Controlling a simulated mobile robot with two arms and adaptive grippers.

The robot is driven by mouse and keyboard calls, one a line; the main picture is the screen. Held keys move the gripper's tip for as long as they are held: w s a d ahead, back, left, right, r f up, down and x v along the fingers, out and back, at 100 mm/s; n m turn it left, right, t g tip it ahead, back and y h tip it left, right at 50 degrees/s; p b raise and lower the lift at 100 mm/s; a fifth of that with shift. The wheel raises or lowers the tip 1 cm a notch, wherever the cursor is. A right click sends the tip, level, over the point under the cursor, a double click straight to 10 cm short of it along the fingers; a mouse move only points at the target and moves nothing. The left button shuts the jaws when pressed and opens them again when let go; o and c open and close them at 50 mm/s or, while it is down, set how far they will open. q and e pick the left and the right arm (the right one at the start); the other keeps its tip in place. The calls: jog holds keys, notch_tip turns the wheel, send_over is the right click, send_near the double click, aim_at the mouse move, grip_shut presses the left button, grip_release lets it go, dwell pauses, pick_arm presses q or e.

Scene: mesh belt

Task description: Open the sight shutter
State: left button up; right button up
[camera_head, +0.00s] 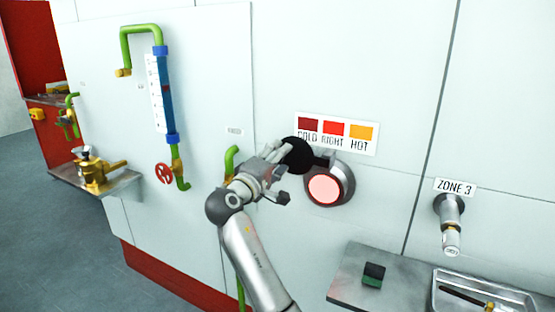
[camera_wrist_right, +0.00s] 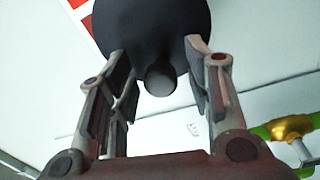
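The sight shutter is a round black disc (camera_head: 297,154) on the white wall, up and left of the round sight port (camera_head: 324,189). The port's pale pink glass with a red rim shows uncovered. My right gripper (camera_head: 281,169) is at the disc's left side. In the right wrist view, the shutter disc (camera_wrist_right: 150,30) fills the top, and its round dark knob (camera_wrist_right: 160,78) sits between the fingers. The right gripper (camera_wrist_right: 160,75) is open, with gaps on both sides of the knob. My left gripper is not in view.
A colour label (camera_head: 336,132) reading COLD, RIGHT, HOT is above the port. A ZONE 3 pipe fitting (camera_head: 450,224) sticks out at right. A metal shelf (camera_head: 345,283) with a tray (camera_head: 524,300) is below. Green pipework (camera_head: 231,157) is close behind my right gripper.

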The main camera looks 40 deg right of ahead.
jog(key=shift+a, duration=0.25)
jog(key=v, duration=1.1)
jog(key=shift+s+a, duration=0.2)
jog(key=shift+f, duration=0.1)
